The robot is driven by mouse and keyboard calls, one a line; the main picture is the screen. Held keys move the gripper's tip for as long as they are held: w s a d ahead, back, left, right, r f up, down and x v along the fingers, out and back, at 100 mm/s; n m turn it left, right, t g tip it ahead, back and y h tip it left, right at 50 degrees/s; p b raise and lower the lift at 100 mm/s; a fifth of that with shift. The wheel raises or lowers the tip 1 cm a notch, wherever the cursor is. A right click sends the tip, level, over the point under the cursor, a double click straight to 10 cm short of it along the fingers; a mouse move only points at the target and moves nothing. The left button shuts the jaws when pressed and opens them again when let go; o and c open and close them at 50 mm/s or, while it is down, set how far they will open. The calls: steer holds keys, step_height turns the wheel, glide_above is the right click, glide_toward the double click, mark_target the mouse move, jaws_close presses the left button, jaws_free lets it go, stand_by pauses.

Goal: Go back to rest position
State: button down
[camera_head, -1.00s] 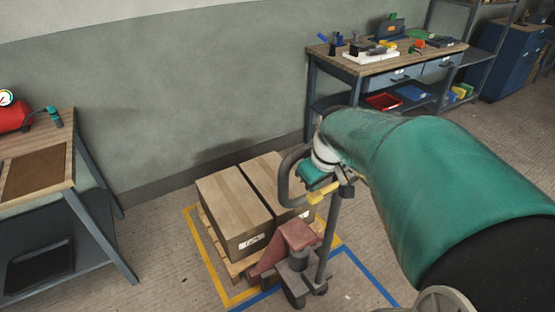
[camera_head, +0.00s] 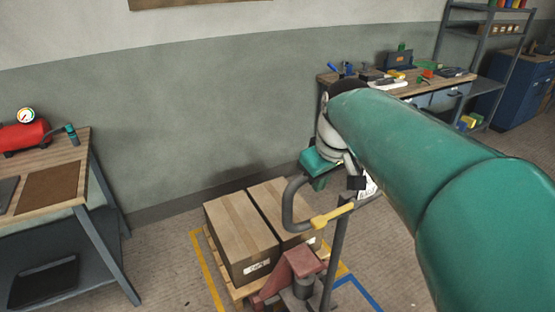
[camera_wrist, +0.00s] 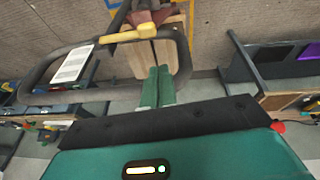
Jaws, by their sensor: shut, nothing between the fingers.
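My gripper (camera_head: 319,184) shows in the head view at the end of my green arm, beside and partly overlapping the grey looped handle (camera_head: 290,205) of a pallet jack (camera_head: 297,275). In the wrist view my gripper (camera_wrist: 158,86) has its two green fingers together, with nothing between them. The handle with its yellow grip (camera_wrist: 130,36) lies across the wrist view beyond the fingers. I cannot tell whether the fingers touch the handle.
Two cardboard boxes (camera_head: 240,240) stand on a wooden pallet (camera_head: 243,290) on the jack. A workbench (camera_head: 45,200) with a red tank (camera_head: 25,134) stands left. A tool bench (camera_head: 420,95) and shelves (camera_head: 485,30) stand back right. Bare floor (camera_head: 165,250) lies left of the boxes.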

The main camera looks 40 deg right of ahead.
steer(key=shift+a+v, duration=0.25)
steer(key=shift+v, duration=0.75)
steer(key=shift+w+a, duration=0.1)
